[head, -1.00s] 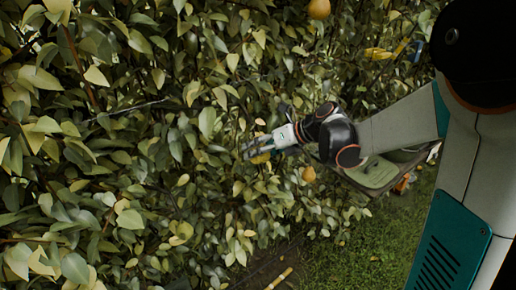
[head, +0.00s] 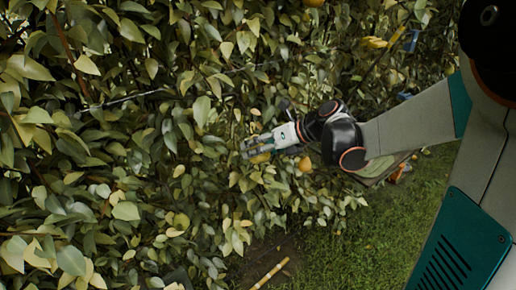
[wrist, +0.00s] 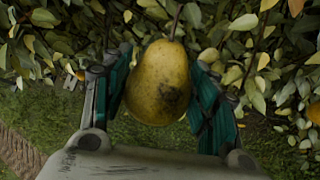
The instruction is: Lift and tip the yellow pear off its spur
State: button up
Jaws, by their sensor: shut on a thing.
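The yellow pear (wrist: 158,80) fills the middle of the wrist view, with a dark blemish low on its right side. Its stem points up toward the leaves; whether it is still joined to a spur is hard to tell. My gripper (wrist: 160,95) is shut on the pear, one teal finger along each side. In the head view my gripper (head: 256,147) reaches left into the hedge, and a bit of the pear (head: 260,158) shows just below the fingers.
Another pear (head: 305,163) hangs right of my gripper, under my wrist. Dense leaves (head: 130,120) surround the gripper on the left and above. Grass (head: 370,240) lies open below right. A yellow stick (head: 271,273) lies on the ground.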

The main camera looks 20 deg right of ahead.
aim_at(263, 159)
jog(key=shift+s+f+t+b, duration=0.2)
jog(key=shift+s+t+b, duration=0.2)
jog(key=shift+s+b, duration=0.1)
jog(key=s+n+t+b, duration=0.1)
jog(key=s+t+b, duration=0.1)
jog(key=s+b, duration=0.1)
jog(key=shift+n+t+y, duration=0.3)
jog(key=shift+y, duration=0.1)
jog(key=shift+s+r+n+t+y+b, duration=0.1)
jog(key=shift+s+n+t+y+b, duration=0.5)
jog(key=shift+s+t+b, duration=0.65)
jog(key=shift+s+r+n+t+y+b, duration=0.1)
jog(key=shift+s+n+t+y+b, duration=0.5)
jog(key=shift+s+b, duration=1.15)
jog(key=shift+w+b, duration=0.3)
jog(key=shift+w, duration=0.15)
